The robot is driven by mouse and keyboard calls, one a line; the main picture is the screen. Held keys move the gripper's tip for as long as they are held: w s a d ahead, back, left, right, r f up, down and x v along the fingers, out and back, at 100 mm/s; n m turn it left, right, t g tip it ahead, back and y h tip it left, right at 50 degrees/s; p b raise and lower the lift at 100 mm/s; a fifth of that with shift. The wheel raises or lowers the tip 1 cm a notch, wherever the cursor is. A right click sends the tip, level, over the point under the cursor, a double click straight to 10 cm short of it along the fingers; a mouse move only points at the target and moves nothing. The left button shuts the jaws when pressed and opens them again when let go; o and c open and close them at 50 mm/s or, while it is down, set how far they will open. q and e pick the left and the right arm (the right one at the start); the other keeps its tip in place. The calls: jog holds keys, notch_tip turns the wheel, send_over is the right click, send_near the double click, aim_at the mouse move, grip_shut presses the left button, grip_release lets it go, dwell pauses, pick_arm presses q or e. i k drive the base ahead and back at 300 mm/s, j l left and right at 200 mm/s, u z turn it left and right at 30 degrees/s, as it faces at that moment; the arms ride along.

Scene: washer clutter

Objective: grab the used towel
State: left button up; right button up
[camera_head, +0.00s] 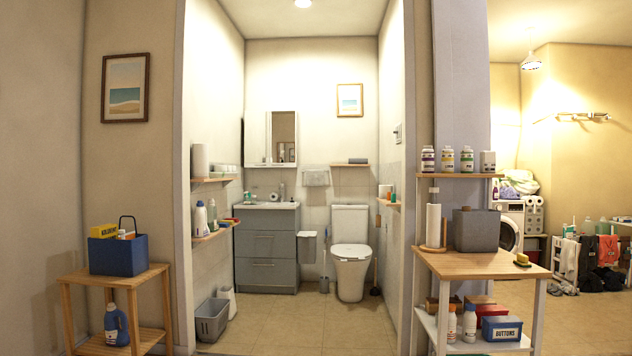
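I cannot single out a used towel for sure. A pile of cloth (517,182), white, green and purple, lies on top of the white washing machine (509,222) in the room at the right. Dark and orange-red cloths (604,265) hang or lie at the far right, too small to identify. Small grey items (562,289) lie on the floor near them. A dark folded item (358,161), perhaps cloth, rests on a shelf in the bathroom. Neither of my grippers is in view.
A wooden shelf table (475,263) with a grey bin (476,230) stands at right front. A wooden stand (152,273) with a blue caddy (118,254) is at left. The bathroom between has a toilet (351,265) and grey basket (212,321). The bathroom floor's middle is clear.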

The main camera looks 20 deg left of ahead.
aim_at(314, 176)
jog(key=i+j+u, duration=0.4)
jog(key=i, duration=1.05)
jog(key=i+u, duration=0.35)
jog(key=i, duration=3.7)
jog(key=j+u, duration=0.05)
jog(key=j, duration=0.05)
